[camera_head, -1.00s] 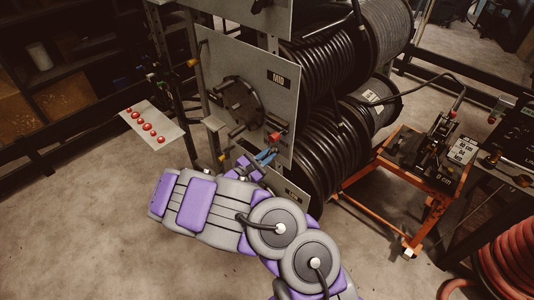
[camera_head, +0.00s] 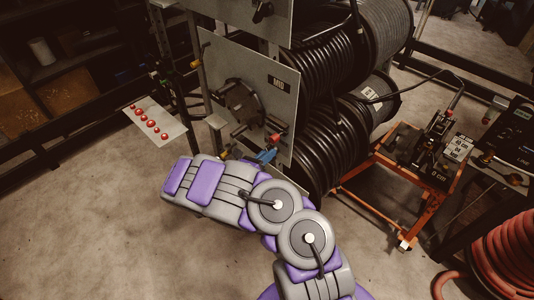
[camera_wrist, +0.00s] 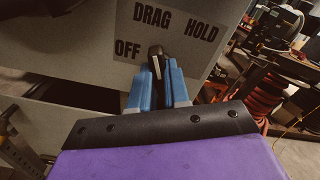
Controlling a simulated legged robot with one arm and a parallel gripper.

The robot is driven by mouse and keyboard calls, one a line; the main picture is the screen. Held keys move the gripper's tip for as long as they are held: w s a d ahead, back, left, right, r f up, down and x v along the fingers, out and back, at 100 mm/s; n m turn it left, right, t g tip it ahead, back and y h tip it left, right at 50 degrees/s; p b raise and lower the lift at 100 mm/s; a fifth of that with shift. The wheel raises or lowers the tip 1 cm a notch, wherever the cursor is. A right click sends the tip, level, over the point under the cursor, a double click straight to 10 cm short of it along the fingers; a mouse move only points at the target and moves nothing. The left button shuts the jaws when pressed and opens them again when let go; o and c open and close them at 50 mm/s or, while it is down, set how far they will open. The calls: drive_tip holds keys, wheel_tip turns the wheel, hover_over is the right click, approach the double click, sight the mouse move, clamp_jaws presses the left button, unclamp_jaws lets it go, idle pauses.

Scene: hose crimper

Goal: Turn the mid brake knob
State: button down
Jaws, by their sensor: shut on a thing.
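The MID panel (camera_head: 252,60) stands tilted in the head view, with a round hub on its face. My gripper (camera_head: 267,155) is at the panel's lower right edge, just below a small red part (camera_head: 275,138). In the wrist view the blue fingers of my gripper (camera_wrist: 158,88) are shut on the mid brake knob (camera_wrist: 155,52), which is black with a pale pointer line. The knob sits below and between the words OFF, DRAG and HOLD on a label plate (camera_wrist: 185,30). Its pointer tilts slightly; its exact setting is hard to tell. The fingers hide the knob's sides.
Black hose reels (camera_head: 325,70) stand behind the panel. An orange cart (camera_head: 415,190) with a crimping tool is to the right. A plate with several red buttons (camera_head: 155,125) is at left. Red hose (camera_head: 505,255) lies coiled at lower right. The left floor is clear.

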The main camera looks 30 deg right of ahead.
drive_tip(key=shift+w+a+r+n, duration=0.1)
drive_tip(key=shift+w+n, duration=0.1)
drive_tip(key=shift+n, duration=0.2)
drive_tip(key=c, duration=1.1)
unclamp_jaws()
drive_tip(key=p+v, duration=0.2)
drive_tip(key=v, duration=1.5)
drive_tip(key=shift+a, duration=0.25)
